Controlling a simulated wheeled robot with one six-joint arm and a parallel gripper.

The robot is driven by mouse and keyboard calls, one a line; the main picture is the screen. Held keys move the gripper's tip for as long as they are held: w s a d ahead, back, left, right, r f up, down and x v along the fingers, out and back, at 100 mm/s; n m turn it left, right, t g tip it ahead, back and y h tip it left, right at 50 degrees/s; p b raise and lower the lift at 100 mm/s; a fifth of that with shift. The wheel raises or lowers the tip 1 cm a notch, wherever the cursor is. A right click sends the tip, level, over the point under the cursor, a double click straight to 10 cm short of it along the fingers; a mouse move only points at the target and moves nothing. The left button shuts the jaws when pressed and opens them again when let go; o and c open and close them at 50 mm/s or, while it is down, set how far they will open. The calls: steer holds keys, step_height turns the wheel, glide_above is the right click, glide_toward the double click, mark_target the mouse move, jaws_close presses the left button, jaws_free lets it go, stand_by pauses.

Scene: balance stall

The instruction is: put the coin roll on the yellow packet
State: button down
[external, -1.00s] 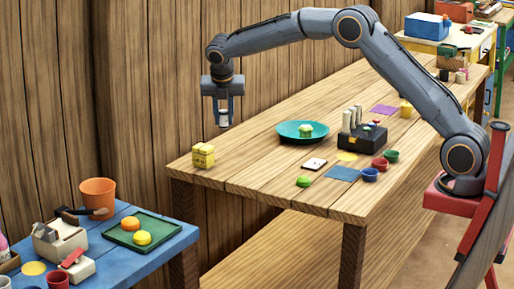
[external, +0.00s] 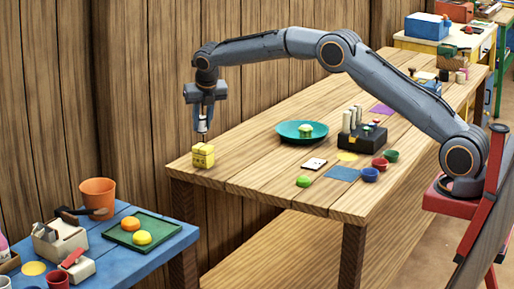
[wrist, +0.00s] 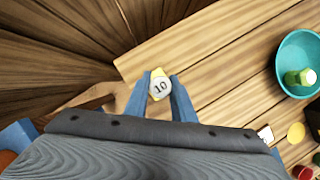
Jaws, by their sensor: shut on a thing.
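My gripper (external: 203,128) is shut on the coin roll, which shows as a small pale piece (external: 203,125) between the fingers. In the wrist view the coin roll (wrist: 160,88) has a round white end marked 10 and sits between the two blue fingers. The yellow packet (external: 203,156) stands at the near left corner of the wooden table. The coin roll is above the packet in the external view; whether they touch is hard to tell. In the wrist view the coin roll hides most of the packet, with yellow (wrist: 155,72) showing at its edge.
A teal plate (external: 286,138) with a green item, a white card (external: 314,164), a green piece (external: 303,181), a blue square (external: 342,174), small cups and a dark block (external: 362,137) with upright white cylinders are to the right. Bare table lies between packet and plate.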

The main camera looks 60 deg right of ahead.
mark_target(202, 133)
steer(key=shift+f+p, duration=0.4)
steer(key=shift+f, duration=1.75)
steer(key=shift+f, duration=0.15)
steer(key=c, duration=1.5)
jaws_free()
steer(key=b+v, duration=0.2)
steer(key=v, duration=1)
steer(key=s+a+f+m+g+y, duration=0.1)
steer(key=s+f+m, duration=0.3)
steer(key=s+m, duration=0.5)
steer(key=s+a+f+m+g+y, duration=0.1)
steer(key=s+f+m, duration=0.4)
steer(key=s, duration=2)
steer(key=s+a+f+m+g, duration=0.1)
steer(key=s+f+m, duration=0.3)
steer(key=s+m, duration=1)
steer(key=shift+s+a+f+m+g+y, duration=0.1)
steer(key=shift+s+a+y, duration=0.1)
steer(key=shift+s, duration=0.35)
steer(key=shift+s+a+f+m+g+y, duration=0.1)
steer(key=shift+s+a, duration=0.15)
steer(key=shift+s, duration=0.35)
steer(key=shift+s+a+f+m+g+y, duration=0.1)
steer(key=shift+s+a, duration=0.1)
steer(key=shift+s, duration=0.35)
steer(key=shift+r, duration=0.1)
